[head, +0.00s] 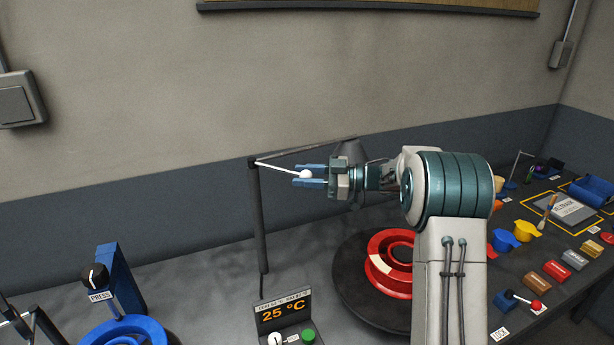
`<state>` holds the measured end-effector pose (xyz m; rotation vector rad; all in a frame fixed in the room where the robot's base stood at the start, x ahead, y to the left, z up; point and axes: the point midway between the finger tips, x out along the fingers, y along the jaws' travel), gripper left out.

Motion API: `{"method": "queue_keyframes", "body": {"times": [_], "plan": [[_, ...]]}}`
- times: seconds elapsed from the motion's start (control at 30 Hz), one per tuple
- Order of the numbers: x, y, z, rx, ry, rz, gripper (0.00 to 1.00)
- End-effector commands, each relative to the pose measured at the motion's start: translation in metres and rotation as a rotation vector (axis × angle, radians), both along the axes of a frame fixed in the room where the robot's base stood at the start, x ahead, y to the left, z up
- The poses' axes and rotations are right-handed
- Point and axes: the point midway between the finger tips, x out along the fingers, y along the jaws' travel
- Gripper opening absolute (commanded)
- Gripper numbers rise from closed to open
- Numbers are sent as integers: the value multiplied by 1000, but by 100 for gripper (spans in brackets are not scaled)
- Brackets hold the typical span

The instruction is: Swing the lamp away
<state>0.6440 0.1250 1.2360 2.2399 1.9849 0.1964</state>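The lamp stands on a dark upright post (260,215) left of the middle in the head view. Its thin arm reaches right from the post top to a grey shade (350,153), partly hidden behind my wrist. A white rod with a white ball knob (306,174) also sticks out from the post top. My gripper (308,175) points left, with its blue fingers above and below the knob. The fingers are about a ball's width apart and appear closed on it. The shade hangs above the turntable side, over the red wheel rim (378,265).
A dark round turntable (350,290) carries the red rim, partly hidden by my arm. A display reading 25 °C (284,312) stands in front of the post. A blue press device (122,285) is at left. Cups (523,231) and small blocks (557,271) crowd the right.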

Motion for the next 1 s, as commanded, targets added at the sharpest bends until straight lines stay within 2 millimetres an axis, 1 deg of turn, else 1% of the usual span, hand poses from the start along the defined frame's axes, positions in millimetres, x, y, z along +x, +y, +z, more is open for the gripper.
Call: {"method": "queue_keyframes", "body": {"times": [0.33,0.47,0.57,0.8,0.9,1.0], "plan": [[1,-6,0,-1,0,-9,49],[0,-16,-2,-1,-1,-11,49],[-2,-33,-3,-2,0,-11,49],[-9,-86,-4,-3,-2,-8,49],[-12,-106,-3,-1,-2,-5,49],[-14,-121,-2,-2,-2,-3,49]]}}
